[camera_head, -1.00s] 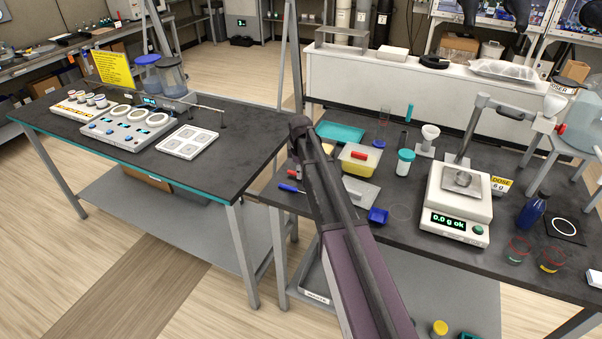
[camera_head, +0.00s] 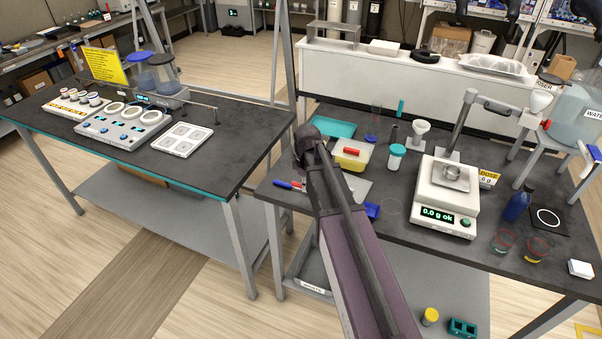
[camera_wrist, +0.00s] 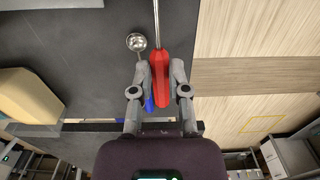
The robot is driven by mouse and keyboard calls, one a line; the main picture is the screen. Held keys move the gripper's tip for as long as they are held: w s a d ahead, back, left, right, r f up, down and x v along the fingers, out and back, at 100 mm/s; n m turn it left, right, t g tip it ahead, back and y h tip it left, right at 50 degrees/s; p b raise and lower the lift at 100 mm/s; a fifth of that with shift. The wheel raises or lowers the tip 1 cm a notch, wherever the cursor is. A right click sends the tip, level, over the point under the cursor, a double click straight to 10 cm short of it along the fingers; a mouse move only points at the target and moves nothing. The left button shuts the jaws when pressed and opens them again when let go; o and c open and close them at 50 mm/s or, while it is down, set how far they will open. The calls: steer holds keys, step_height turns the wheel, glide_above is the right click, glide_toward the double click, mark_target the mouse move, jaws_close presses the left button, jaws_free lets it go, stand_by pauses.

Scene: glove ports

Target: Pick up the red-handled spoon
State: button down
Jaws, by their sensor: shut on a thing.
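In the wrist view, my gripper (camera_wrist: 157,72) is closed on a red handle (camera_wrist: 160,85), one finger on each side. A thin metal shaft (camera_wrist: 156,22) runs from the handle past the top edge, so its far end is out of view. A metal spoon bowl (camera_wrist: 136,42) lies just left of it. A blue handle (camera_wrist: 149,103) shows partly hidden behind the red handle and the left finger. In the head view, the red handle (camera_head: 298,187) and blue handle (camera_head: 283,184) show near the table's left edge. My arm hides the gripper there.
A scale (camera_head: 447,200) is farther right. A second table (camera_head: 235,115) stands left, across a gap.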

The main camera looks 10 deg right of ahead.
steer(key=shift+s+d+r, duration=0.15)
steer(key=shift+s, duration=1.45)
stand_by(0.4)
